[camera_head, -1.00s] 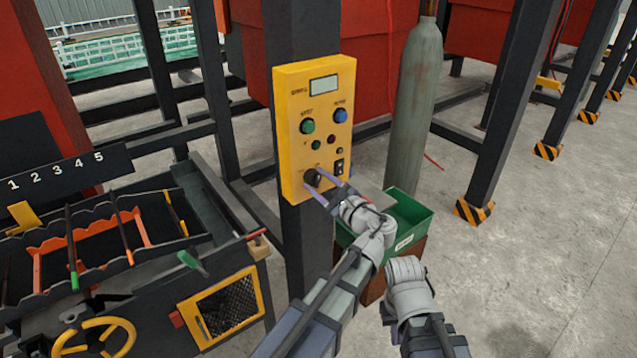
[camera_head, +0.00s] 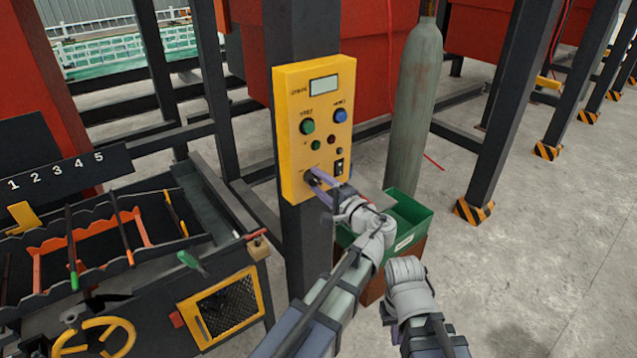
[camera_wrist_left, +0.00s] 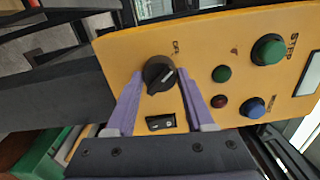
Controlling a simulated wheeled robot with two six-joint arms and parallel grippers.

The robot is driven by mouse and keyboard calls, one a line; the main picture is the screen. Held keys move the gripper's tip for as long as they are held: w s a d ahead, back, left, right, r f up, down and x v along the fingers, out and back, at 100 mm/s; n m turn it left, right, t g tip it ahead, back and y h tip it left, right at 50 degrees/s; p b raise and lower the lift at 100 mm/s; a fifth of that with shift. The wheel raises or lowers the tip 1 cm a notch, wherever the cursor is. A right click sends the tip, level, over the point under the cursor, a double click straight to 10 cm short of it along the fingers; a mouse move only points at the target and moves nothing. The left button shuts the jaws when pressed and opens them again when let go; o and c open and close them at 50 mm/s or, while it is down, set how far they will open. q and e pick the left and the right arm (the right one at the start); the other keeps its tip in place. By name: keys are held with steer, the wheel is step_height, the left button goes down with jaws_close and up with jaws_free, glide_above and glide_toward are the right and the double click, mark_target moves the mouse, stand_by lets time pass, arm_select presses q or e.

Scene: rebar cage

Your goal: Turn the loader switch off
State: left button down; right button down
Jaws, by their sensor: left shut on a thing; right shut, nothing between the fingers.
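A yellow control panel (camera_head: 290,115) is mounted on a dark post. In the left wrist view, a black rotary knob (camera_wrist_left: 158,75) sits on it, with a pale mark slanting up to the right. My left gripper (camera_head: 313,178) is shut on this knob, one purple finger on each side. In the head view the fingers mostly hide the knob. A black rocker switch (camera_wrist_left: 161,122) lies beside the knob between the fingers; it also shows in the head view (camera_head: 339,166).
The panel also has a green button (camera_head: 307,127), a blue button (camera_head: 341,115), small lamps and a display (camera_head: 323,85). A green bin (camera_head: 415,215) and a gas cylinder (camera_head: 415,110) stand to the right. A machine with numbered slots (camera_head: 62,165) is at left.

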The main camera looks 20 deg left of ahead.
arm_select(q)
steer(key=shift+n, duration=0.6)
steer(key=shift+c, duration=1.4)
jaws_free()
steer(key=shift+s, duration=0.1)
